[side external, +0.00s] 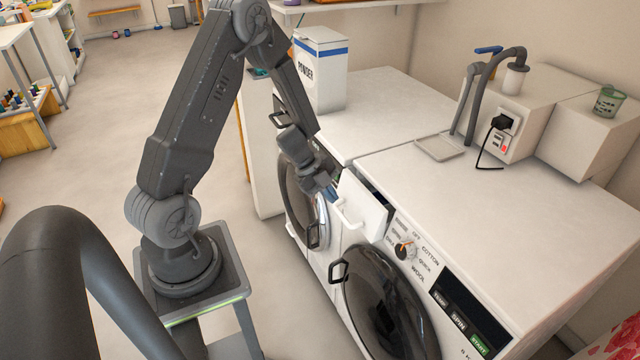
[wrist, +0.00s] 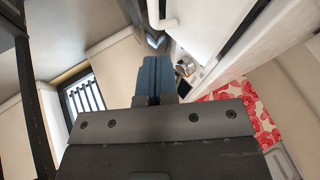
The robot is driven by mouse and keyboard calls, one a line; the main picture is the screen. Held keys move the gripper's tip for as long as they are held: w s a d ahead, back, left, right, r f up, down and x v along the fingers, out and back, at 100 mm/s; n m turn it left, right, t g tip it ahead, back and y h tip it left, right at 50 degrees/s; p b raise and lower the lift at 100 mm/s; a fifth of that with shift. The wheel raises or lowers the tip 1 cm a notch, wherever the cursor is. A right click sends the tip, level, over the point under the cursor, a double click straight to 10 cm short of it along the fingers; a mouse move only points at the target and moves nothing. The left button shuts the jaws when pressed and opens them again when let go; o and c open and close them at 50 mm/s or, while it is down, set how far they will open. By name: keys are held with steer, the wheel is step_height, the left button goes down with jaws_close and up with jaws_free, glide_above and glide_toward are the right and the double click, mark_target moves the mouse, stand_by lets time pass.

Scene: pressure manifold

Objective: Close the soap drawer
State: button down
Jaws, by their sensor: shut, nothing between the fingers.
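The soap drawer (side external: 365,207) is white and stands pulled out from the top left of the front washing machine (side external: 480,190), beside the program dial. A dark gap shows behind its front panel. My gripper (side external: 333,194) is at the drawer's left, close to its outer face; I cannot tell whether they touch. In the wrist view my gripper's blue fingers (wrist: 154,62) are together and empty. A white bar-like part shows just past the fingertips there, but I cannot tell whether it belongs to the drawer.
A second washing machine stands behind, with a powder box (side external: 320,70) on top. The front machine's round door (side external: 388,300) and dial (side external: 404,250) are near the drawer. A bent pipe (side external: 485,90) and a green cup (side external: 609,100) are at the back right. Open floor lies left.

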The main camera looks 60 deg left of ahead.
mark_target(351, 191)
steer(key=shift+s+a+r+m+t+y, duration=0.5)
steer(key=shift+s+a+r+t+y, duration=1)
steer(key=shift+s+a+y, duration=0.5)
steer(key=x, duration=0.8)
steer(key=w+r+x, duration=0.1)
steer(key=x, duration=0.3)
steer(key=shift+w+f, duration=0.2)
steer(key=shift+w, duration=0.05)
steer(key=shift+w+f, duration=0.1)
steer(key=shift+w, duration=0.3)
steer(key=w, duration=0.3)
steer(key=shift+w, duration=0.25)
steer(key=shift+s, duration=0.1)
